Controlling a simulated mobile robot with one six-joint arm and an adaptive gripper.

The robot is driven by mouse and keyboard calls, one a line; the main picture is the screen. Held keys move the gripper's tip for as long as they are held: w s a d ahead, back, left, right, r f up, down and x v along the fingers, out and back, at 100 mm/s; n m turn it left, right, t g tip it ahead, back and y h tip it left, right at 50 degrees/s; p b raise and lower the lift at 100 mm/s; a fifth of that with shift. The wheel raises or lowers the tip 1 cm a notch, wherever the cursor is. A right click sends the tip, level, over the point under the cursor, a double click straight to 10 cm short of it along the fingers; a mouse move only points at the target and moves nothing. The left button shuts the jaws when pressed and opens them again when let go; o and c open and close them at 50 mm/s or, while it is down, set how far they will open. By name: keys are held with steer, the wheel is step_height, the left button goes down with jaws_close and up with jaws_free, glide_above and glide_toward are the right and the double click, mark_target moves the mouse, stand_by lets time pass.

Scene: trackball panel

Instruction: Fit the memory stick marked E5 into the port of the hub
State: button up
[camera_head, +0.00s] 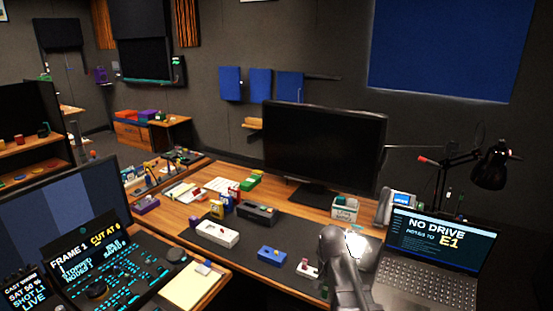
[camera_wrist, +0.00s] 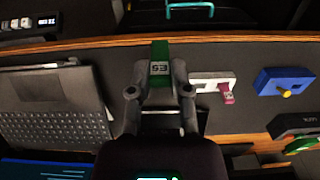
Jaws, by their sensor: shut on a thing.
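My gripper (camera_wrist: 158,90) is shut on a green memory stick (camera_wrist: 160,62), which points away from the gripper with a small pale label. The label is too small to read surely. In the wrist view a white block with dark slots, which looks like the hub (camera_wrist: 203,82), lies to the right of the held stick and apart from it. A pink stick (camera_wrist: 227,93) sits at its right end. In the head view the white block (camera_head: 305,270) is left of my arm; the held stick is hidden there.
A laptop (camera_head: 425,285) reading "NO DRIVE" and "E1" stands right of my arm. A blue box (camera_head: 271,255) with a yellow knob is beside the white block. A larger white box (camera_head: 215,233), a monitor (camera_head: 322,147) and a lamp (camera_head: 490,165) stand around. Dark mat between is clear.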

steer(key=shift+r+p, duration=0.85)
steer(key=shift+r, duration=0.4)
steer(key=shift+f, duration=0.1)
